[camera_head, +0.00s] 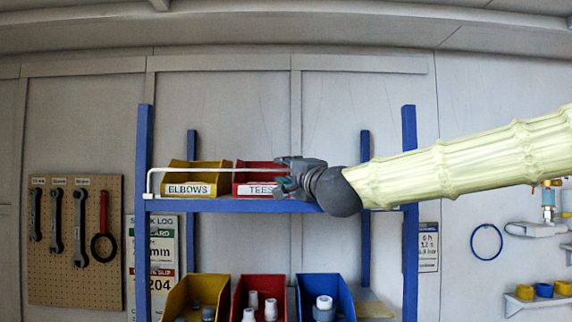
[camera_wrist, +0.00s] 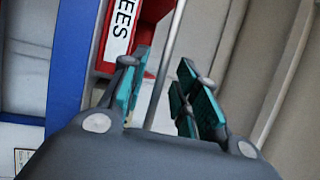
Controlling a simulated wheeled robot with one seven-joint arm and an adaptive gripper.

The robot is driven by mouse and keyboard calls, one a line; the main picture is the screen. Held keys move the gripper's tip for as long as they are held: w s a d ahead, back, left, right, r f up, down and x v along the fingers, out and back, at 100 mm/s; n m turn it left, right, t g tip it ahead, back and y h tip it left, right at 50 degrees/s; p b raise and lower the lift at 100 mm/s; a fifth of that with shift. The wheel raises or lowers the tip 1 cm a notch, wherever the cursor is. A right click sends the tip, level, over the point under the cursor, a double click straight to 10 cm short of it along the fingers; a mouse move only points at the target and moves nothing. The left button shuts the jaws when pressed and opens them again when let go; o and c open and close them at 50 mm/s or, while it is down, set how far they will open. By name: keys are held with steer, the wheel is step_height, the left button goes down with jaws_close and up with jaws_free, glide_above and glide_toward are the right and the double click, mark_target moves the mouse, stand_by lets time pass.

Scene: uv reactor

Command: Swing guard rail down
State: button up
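The guard rail (camera_head: 205,170) is a thin white rod in front of the upper shelf. It bends down at its left end to the left blue post and runs level to the right, in front of the bins. My gripper (camera_head: 284,176) is at the rail's right part, in front of the red bin, and hides the rail's right end. In the wrist view the rail (camera_wrist: 170,45) passes between the two teal-padded fingers of my gripper (camera_wrist: 163,62). The fingers are apart, with a gap visible beside the rod.
A yellow ELBOWS bin (camera_head: 190,188) and a red TEES bin (camera_head: 255,189) stand on the upper blue shelf (camera_head: 230,206). Yellow, red and blue bins (camera_head: 325,290) with parts stand below. A tool pegboard (camera_head: 75,265) hangs at left.

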steer(key=shift+w+a+r, duration=0.1)
steer(key=shift+w+a, duration=0.1)
steer(key=shift+w, duration=0.3)
steer(key=shift+c, duration=0.4)
jaws_close()
steer(key=shift+f+b, duration=0.3)
steer(key=shift+b, duration=0.6)
